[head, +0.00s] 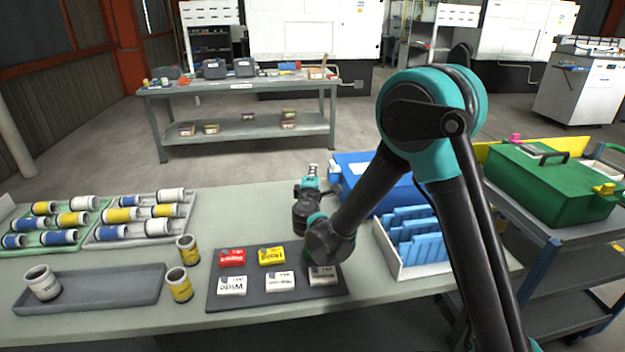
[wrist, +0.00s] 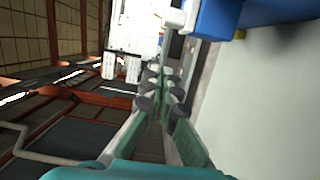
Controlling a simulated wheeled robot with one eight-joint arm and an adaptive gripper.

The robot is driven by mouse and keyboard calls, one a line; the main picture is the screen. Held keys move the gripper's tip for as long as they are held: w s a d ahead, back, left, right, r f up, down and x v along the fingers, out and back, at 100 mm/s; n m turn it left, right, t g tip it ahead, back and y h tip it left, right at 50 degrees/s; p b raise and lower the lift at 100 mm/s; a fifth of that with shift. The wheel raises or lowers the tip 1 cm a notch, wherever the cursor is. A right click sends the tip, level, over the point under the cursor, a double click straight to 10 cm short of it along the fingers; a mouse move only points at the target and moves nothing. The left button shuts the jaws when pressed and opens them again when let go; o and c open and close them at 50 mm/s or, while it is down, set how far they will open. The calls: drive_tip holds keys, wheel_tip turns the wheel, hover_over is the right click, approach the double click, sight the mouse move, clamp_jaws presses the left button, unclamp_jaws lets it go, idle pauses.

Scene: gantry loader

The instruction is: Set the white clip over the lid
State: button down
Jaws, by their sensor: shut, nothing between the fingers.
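The blue box with its lid (head: 375,180) stands on the table behind my arm, which hides much of it. A white clip (head: 333,173) shows at its left side. In the wrist view the white clip (wrist: 176,19) sticks out from the blue box (wrist: 215,18) at the top edge of the picture, partly cut off. I cannot tell whether it lies over the lid. My gripper (head: 312,170) is to the left of the box, close to the clip but apart from it. In the wrist view my gripper's fingers (wrist: 162,80) are shut and empty.
A dark tray with several labelled blocks (head: 228,302) lies in front of my arm. A white rack with blue plates (head: 437,268) stands to the right of it. A green case (head: 550,185) sits on a cart at the right.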

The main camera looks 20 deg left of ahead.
sight(334, 166)
drive_tip(key=shift+w+d, duration=1.55)
drive_tip(key=shift+d, duration=0.05)
drive_tip(key=shift+d, duration=0.1)
drive_tip(key=shift+w+d, duration=0.75)
drive_tip(key=shift+d, duration=0.35)
